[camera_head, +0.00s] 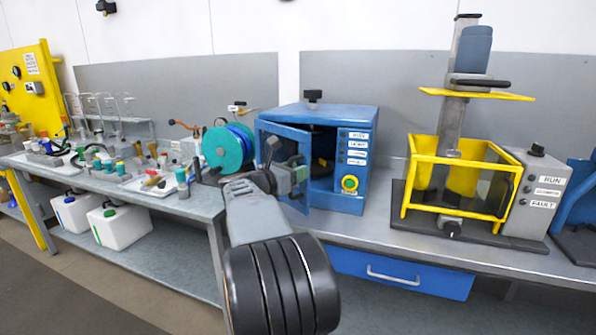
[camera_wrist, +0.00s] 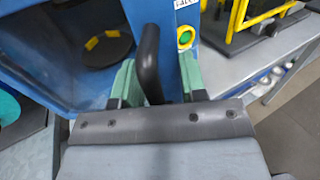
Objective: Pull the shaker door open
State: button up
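The shaker is a blue box (camera_head: 345,190) on the bench, with a dark inside and labelled controls on its right front. Its blue door (camera_head: 285,142) stands part way open, swung out toward the left. My gripper (camera_head: 290,168) is at the door's free edge. In the wrist view, the dark upright door handle (camera_wrist: 149,62) stands between the green fingers of my gripper (camera_wrist: 156,82). It is close to the left finger, with a gap to the right finger, so the gripper looks open around it. A round dark plate (camera_wrist: 107,48) shows inside the shaker.
A teal reel (camera_head: 220,149) stands just left of the door. A yellow-framed stirrer stand (camera_head: 455,185) is to the right. A blue drawer (camera_head: 400,273) is under the bench. Bottles and small glassware crowd the left bench. The strip of bench before the shaker is mostly clear.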

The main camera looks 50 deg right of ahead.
jog(key=w+a+b, duration=0.2)
jog(key=w+a, duration=0.1)
jog(key=a, duration=0.4)
jog(key=w+a+b, duration=0.2)
jog(key=w+a, duration=0.1)
jog(key=a, duration=0.4)
jog(key=shift+w+a+b, duration=0.15)
jog(key=shift+w+b, duration=0.25)
dwell(0.7)
jog(key=shift+f+b, duration=0.15)
jog(key=shift+b, duration=0.3)
jog(key=shift+c, duration=0.2)
